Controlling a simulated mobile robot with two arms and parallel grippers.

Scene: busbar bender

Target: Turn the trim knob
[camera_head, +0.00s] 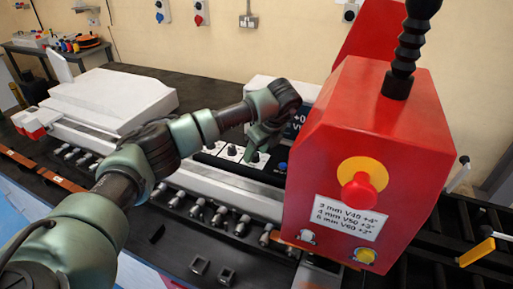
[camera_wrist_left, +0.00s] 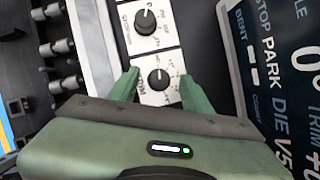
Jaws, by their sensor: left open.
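My left gripper (camera_head: 256,148) reaches over the bender's control panel in the head view. In the left wrist view its two green fingers (camera_wrist_left: 159,84) are open, one on each side of a black knob (camera_wrist_left: 159,78) on a white label plate. I cannot tell whether the fingers touch the knob. A second black knob (camera_wrist_left: 145,20) sits beyond it, outside the fingers. The label words are too small to read, so I cannot tell which one is the trim knob. A dark display (camera_wrist_left: 280,70) on the right shows STOP, PARK, DIE and TRIM. My right gripper is not in view.
A red bender head (camera_head: 400,140) with a red stop button (camera_head: 360,191) and a rate card (camera_head: 347,217) stands close right of my gripper. A blue button (camera_head: 283,166) sits beside the knobs. Several clamps (camera_head: 220,216) line the front edge.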

